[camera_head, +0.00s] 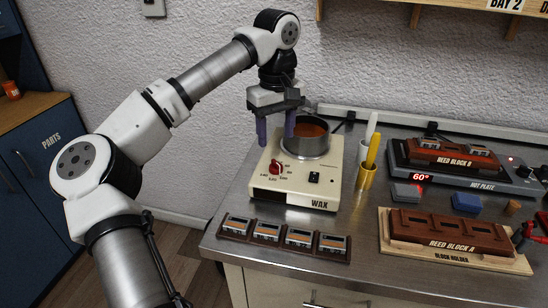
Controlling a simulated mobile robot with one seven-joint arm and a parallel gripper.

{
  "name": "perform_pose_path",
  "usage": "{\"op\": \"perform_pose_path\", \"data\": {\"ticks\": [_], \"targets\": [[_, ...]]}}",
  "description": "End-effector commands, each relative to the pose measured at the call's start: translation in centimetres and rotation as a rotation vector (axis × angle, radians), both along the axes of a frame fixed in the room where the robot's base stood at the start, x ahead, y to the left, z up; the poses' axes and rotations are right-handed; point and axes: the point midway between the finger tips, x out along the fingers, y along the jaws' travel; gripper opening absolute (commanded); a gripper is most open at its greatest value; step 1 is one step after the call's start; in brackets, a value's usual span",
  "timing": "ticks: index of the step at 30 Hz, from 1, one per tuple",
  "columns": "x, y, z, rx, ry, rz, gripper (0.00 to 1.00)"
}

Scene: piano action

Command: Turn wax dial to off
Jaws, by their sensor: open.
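The wax warmer (300,187) is a cream box labelled WAX at the left of the steel bench. Its red dial (275,167) sits on the top near the left, with small printed marks around it. Which mark the dial points at is too small to tell. A metal pot (305,146) of orange wax stands on the back of the warmer. A black rocker switch (314,177) is right of the dial. My gripper (275,138) points down above the back left of the warmer, with purple fingers apart and empty. It is behind the dial and apart from it.
The pot stands close to the right of my gripper. A rack of reed plates (284,236) lies in front. The hot plate (470,172), showing 60°, and block holder (453,257) are at right.

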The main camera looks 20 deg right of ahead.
Motion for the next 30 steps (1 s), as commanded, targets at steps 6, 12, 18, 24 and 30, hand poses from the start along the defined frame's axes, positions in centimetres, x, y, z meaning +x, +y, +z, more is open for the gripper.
{"op": "perform_pose_path", "data": {"ticks": [6,12,18,24,30], "targets": [[0.0,0.0,-4.5,-0.001,0.003,-0.001,0.52],[0.0,0.0,-7.0,-0.002,0.002,0.000,0.52],[0.0,0.0,-7.9,-0.002,0.000,0.000,0.52],[0.0,0.0,-7.9,-0.002,0.000,0.000,0.52],[0.0,0.0,-7.9,-0.002,0.000,0.000,0.27]]}}
